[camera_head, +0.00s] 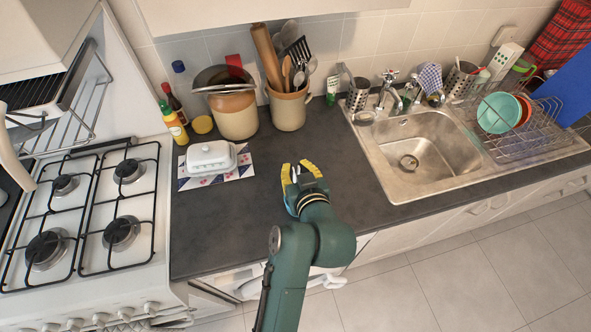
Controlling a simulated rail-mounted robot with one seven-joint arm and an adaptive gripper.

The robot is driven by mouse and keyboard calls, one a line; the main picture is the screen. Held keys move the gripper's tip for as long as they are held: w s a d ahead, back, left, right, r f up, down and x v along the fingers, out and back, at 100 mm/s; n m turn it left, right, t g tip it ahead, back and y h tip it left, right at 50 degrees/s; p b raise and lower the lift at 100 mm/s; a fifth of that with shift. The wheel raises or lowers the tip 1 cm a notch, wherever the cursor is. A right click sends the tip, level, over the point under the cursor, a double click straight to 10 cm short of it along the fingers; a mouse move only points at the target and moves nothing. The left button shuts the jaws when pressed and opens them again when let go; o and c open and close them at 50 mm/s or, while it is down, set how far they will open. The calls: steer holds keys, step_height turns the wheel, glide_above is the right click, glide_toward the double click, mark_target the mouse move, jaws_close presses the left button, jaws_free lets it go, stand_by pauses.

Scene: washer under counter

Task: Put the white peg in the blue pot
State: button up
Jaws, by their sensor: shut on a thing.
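My gripper (301,172) has yellow fingers and hangs over the dark counter, between the butter dish and the sink. It is shut on a small pale thing that fits the white peg (297,171); only a sliver shows between the fingers. No other blue pot is clear in view.
A white butter dish (211,157) sits on a patterned mat left of my gripper. A large crock (234,115) and a utensil jug (288,106) stand behind. The sink (418,155) and dish rack (520,120) are right, the gas hob (85,215) left. Counter around my gripper is clear.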

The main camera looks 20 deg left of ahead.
steer(key=shift+s+a+f, duration=0.25)
steer(key=shift+s+f, duration=0.15)
steer(key=shift+f, duration=0.2)
steer(key=shift+f+b, duration=3.25)
steer(key=shift+f, duration=1.1)
steer(key=o, duration=0.7)
steer(key=shift+o, duration=0.2)
steer(key=shift+r, duration=0.15)
step_height(320, 180, up, 8)
steer(key=p, duration=0.6)
